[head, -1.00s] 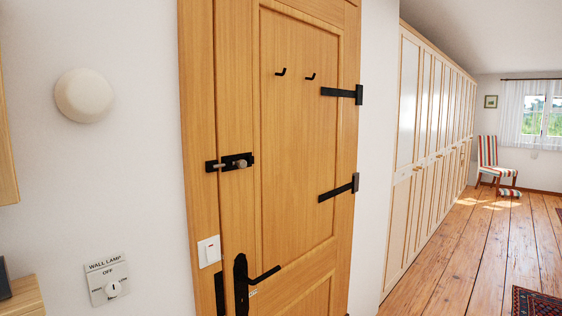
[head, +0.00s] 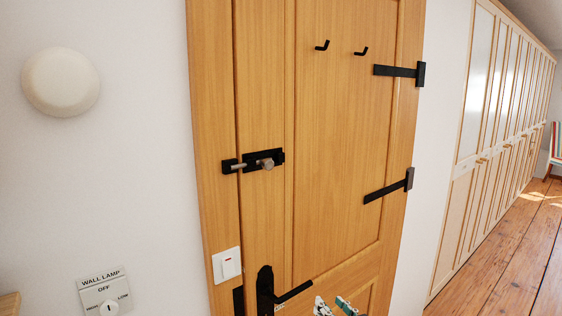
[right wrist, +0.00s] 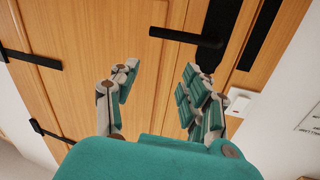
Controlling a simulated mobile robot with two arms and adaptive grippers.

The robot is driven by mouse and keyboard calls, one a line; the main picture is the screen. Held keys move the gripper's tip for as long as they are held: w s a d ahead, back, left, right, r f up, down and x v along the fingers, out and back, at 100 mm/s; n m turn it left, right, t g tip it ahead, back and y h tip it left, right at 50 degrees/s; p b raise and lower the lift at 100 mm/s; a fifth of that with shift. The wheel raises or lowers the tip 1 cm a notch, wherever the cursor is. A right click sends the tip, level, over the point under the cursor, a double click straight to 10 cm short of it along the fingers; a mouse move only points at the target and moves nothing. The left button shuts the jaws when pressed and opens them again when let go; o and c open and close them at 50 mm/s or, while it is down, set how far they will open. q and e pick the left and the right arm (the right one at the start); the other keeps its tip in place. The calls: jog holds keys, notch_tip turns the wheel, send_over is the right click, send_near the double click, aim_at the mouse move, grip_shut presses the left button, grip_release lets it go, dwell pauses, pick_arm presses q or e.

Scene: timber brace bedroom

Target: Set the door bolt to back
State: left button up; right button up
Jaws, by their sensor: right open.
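The door bolt (head: 264,160) is a black plate with a metal rod and round knob on the wooden door (head: 340,150). Its rod bridges the gap to the black keeper (head: 230,166) on the frame at the left. My right gripper (head: 335,306) just enters at the bottom edge of the head view, below and right of the bolt. In the right wrist view the right gripper (right wrist: 157,85) is open and empty, with its fingers apart in front of the door, near the black door handle (right wrist: 185,38). The bolt is not seen there. My left gripper is not in view.
The door handle (head: 292,292) sticks out low on the door, close to my right gripper. A white light switch (head: 227,265) and a wall lamp dial (head: 107,300) are at the left. Two hooks and black hinges are on the door. Cupboards (head: 490,140) line the right wall.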

notch_tip(320, 180, up, 18)
jog(key=s+a+f+n+t+y, duration=0.1)
jog(key=s+a+n+t+y, duration=0.1)
jog(key=s+a+y, duration=0.15)
jog(key=n+y+p, duration=0.1)
jog(key=n+y, duration=0.2)
jog(key=y, duration=0.1)
send_near(270, 167)
jog(key=shift+h, duration=0.35)
jog(key=p+x, duration=0.5)
jog(key=x, duration=0.3)
jog(key=shift+a+r+p, duration=0.15)
jog(key=shift+r+p, duration=0.15)
jog(key=shift+w+a+r, duration=0.15)
jog(key=shift+w+a, duration=0.2)
jog(key=shift+w, duration=0.15)
grip_shut()
